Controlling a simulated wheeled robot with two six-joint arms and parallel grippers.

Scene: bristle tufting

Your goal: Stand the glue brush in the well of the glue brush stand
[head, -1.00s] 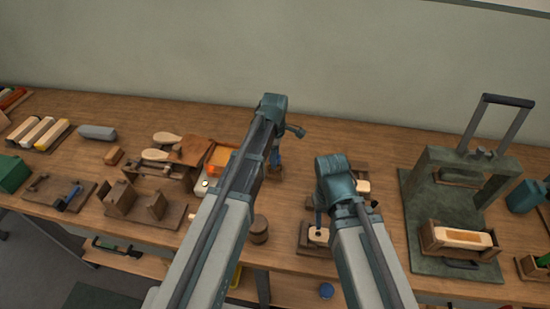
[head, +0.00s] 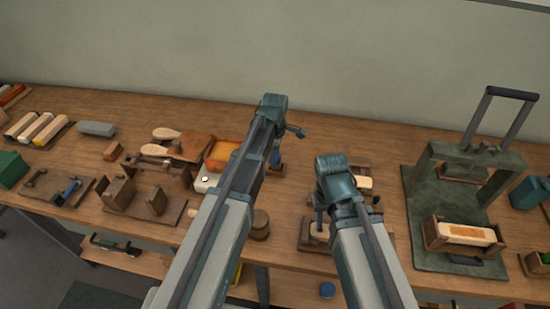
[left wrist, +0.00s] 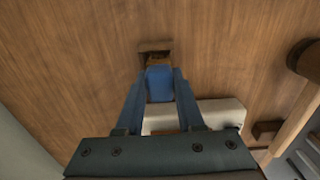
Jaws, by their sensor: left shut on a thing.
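The glue brush (left wrist: 160,83), a blue piece with a brown lower end, is held between the two fingers of my left gripper (left wrist: 158,98). In the head view the left gripper (head: 277,154) points down near the back middle of the table. The glue brush stand, a small wooden block (left wrist: 152,46), lies right at the brush's far end in the left wrist view. I cannot tell whether the brush end is inside the well, because brush and fingers hide it. My right gripper (head: 319,222) is low over a wooden fixture (head: 308,243); its jaw opening is hidden.
A round wooden pot (head: 260,226) stands in front. A green press (head: 420,200) fills the right side. Wooden jigs and brush blanks crowd the left. The back strip of table is clear.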

